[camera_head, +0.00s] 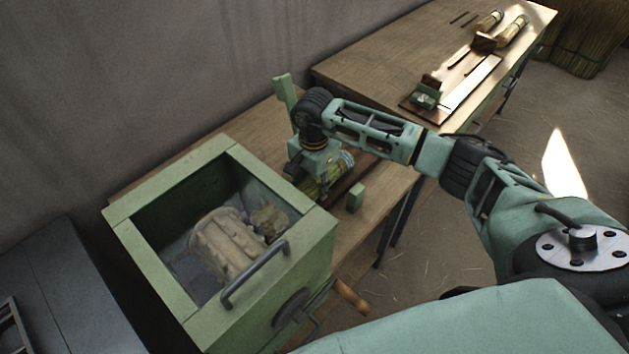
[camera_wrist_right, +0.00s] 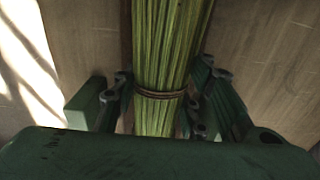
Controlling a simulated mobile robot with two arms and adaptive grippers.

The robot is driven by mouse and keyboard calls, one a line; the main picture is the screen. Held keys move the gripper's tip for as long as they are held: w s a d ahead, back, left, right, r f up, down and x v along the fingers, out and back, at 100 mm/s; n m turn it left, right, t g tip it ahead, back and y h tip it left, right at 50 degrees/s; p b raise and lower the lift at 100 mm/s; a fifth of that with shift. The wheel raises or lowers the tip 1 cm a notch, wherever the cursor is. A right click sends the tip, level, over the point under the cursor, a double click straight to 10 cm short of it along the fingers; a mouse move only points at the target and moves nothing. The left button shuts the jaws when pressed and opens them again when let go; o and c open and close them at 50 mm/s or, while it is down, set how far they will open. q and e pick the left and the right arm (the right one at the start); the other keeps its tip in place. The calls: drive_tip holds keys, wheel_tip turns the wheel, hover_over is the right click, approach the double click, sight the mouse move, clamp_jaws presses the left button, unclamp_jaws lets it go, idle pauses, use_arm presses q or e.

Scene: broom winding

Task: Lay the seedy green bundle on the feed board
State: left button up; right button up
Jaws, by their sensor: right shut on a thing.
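The green bundle (camera_head: 338,173) is a sheaf of yellow-green stalks beside the green box machine. My right gripper (camera_head: 318,180) is shut around it from above. In the right wrist view, the bundle (camera_wrist_right: 165,45) runs lengthwise between the fingers, with a thin dark band around it. Seed heads are not clear in either view. A wooden surface (camera_head: 255,128), which seems to be the feed board, lies under the gripper; I cannot tell whether the bundle touches it. My left gripper is not in view.
The open green box (camera_head: 225,150) holds a pale ribbed drum (camera_head: 225,243) and has a handle and side crank. Green posts (camera_head: 284,93) (camera_head: 356,197) stand on either side of the gripper. A wooden bench (camera_head: 375,65) behind carries a tool board. Straw sheaves (camera_head: 585,40) stand at the top right.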

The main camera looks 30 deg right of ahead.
sight(314, 180)
drive_tip(key=shift+d+f, duration=0.1)
drive_tip(key=shift+f, duration=0.05)
drive_tip(key=o, duration=1.1)
drive_tip(key=shift+o, duration=0.2)
drive_tip(key=shift+r, duration=0.25)
wheel_tip(314, 180, up, 10)
drive_tip(key=b, duration=0.3)
drive_tip(key=shift+r, duration=0.9)
